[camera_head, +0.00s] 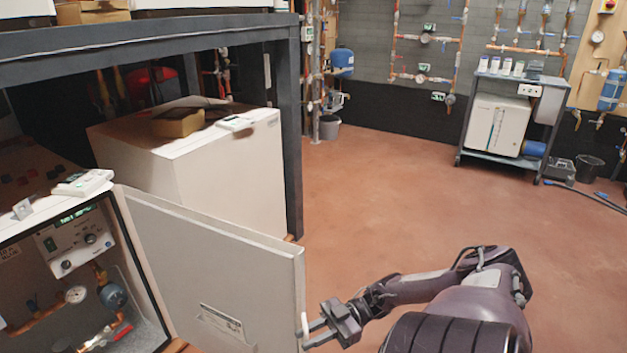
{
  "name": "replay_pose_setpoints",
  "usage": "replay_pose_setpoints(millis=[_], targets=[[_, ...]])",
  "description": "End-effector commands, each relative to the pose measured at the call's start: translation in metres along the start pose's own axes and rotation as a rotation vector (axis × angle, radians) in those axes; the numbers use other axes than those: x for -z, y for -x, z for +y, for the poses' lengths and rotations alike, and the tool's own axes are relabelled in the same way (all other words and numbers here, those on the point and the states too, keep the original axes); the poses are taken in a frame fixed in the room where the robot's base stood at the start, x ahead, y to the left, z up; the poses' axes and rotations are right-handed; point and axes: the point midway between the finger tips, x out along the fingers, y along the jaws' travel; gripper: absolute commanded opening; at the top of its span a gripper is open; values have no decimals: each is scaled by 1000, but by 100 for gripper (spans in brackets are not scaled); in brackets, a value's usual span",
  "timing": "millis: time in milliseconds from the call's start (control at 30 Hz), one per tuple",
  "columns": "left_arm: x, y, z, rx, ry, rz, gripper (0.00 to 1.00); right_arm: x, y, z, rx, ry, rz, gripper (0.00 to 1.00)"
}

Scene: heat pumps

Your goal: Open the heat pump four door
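The heat pump cabinet (150,315) is at the lower left, with pipes, a gauge and a control panel showing inside. Its white door (215,265) stands swung well open to the right, with a label low on its inner face. A small pale handle (304,324) shows at the door's free edge. My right gripper (310,335) is at that edge, its fingers apart and their tips beside the handle. I cannot tell whether they touch it. My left gripper is out of view.
A dark metal rack (290,130) stands behind the door, with another white unit (220,170) under it. The red-brown floor (400,190) to the right is clear. A cart (512,120) with a white unit stands at the far right.

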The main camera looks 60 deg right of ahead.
Motion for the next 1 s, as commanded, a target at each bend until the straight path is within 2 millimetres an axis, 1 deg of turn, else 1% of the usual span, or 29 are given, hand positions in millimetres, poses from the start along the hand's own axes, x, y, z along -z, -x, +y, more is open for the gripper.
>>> replay_pose_setpoints(millis=[33, 300, 767, 867, 1000], targets=[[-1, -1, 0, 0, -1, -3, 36, 3, -1, 3, 0, 10, 4, 19], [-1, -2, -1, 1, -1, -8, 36, 2, -1, 1, 1, 5, 5, 19], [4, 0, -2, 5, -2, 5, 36, 0, 1, -1, 3, -4, 4, 19], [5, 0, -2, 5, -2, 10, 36, 0, 8, -1, 3, -4, 3, 19], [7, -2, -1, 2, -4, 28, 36, -1, 29, -1, 2, -4, 1, 19]])
